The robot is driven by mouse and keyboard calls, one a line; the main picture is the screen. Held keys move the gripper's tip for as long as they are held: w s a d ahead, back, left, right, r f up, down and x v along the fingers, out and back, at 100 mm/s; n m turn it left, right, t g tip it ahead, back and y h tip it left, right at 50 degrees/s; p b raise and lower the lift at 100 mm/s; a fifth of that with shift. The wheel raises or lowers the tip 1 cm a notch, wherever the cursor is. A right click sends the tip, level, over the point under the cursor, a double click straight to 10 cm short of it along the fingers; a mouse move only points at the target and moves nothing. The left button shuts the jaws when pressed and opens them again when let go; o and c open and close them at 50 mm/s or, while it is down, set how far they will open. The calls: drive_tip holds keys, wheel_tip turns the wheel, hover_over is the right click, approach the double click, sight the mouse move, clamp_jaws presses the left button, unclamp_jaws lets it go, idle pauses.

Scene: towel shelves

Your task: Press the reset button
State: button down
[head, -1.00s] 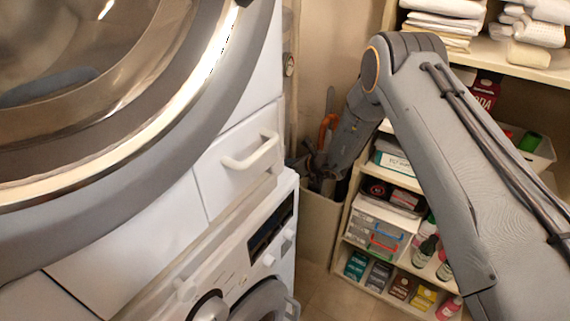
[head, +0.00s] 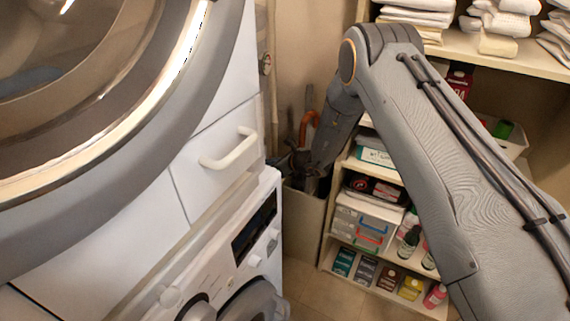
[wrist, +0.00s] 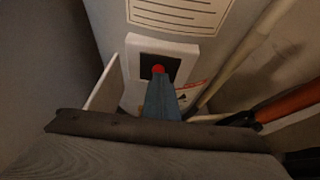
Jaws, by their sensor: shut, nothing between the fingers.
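The reset button is a small red button (wrist: 158,69) on a black square within a white plate (wrist: 188,57) in the wrist view. My gripper (wrist: 161,82) is shut and empty, its blue-grey fingers just below the button and overlapping its lower edge in the picture. I cannot tell whether the fingertips touch it. In the head view my gripper (head: 298,163) is small, dark and partly hidden beside the white machine. The button does not show in the head view.
A white machine with a drawer handle (head: 230,148) stands close on the left. A bin with an orange-handled item (head: 308,128) is beside the gripper. Shelves with towels (head: 410,18) and boxes stand to the right. Pole-like handles (wrist: 240,62) lie right of the button.

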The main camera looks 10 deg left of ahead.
drive_tip(key=f+b+v, duration=0.1)
drive_tip(key=b+v, duration=0.1)
drive_tip(key=v, duration=0.9)
drive_tip(key=shift+d, duration=0.65)
drive_tip(key=shift+s, duration=0.15)
